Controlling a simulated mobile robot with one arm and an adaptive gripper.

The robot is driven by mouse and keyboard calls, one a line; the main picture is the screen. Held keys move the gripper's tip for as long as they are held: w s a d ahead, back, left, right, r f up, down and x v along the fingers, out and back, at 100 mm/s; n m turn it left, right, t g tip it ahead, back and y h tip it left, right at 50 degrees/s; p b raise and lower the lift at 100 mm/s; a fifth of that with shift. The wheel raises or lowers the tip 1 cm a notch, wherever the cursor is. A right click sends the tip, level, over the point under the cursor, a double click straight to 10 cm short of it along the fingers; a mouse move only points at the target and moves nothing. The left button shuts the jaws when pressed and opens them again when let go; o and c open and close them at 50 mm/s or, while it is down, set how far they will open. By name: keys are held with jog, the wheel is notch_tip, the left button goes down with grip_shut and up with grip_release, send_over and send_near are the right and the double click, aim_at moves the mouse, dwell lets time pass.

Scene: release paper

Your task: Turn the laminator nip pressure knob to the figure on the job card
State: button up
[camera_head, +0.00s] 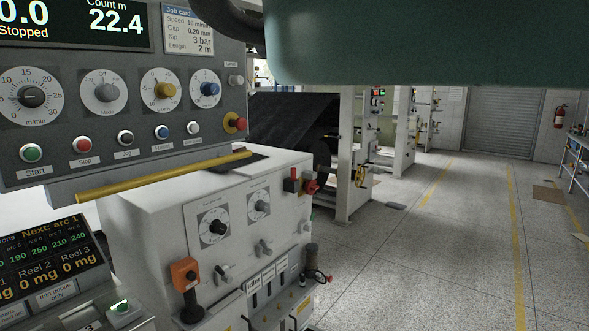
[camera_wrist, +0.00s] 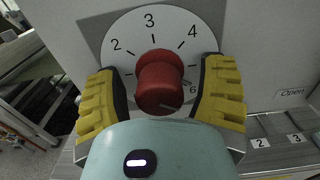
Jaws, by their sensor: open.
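The red knob (camera_wrist: 160,82) stands out from a round white dial (camera_wrist: 180,32) in the wrist view. The figures 2, 3, 4 and 6 show on the dial; others are hidden. A thin line on the knob's face slants to the lower right, towards the 6. My gripper (camera_wrist: 164,90) is open, with one yellow finger on each side of the knob and small gaps between. The job card (camera_head: 188,27) in the head view reads nip 3 bar. I cannot pick out this knob or my gripper in the head view.
A control panel (camera_head: 122,125) with dials and buttons and a yellow bar (camera_head: 150,178) stand at left in the head view. A white cabinet (camera_head: 150,215) with switches is below. My teal arm covers the top right.

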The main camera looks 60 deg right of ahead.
jog(key=shift+c, duration=0.2)
grip_shut()
dwell(0.3)
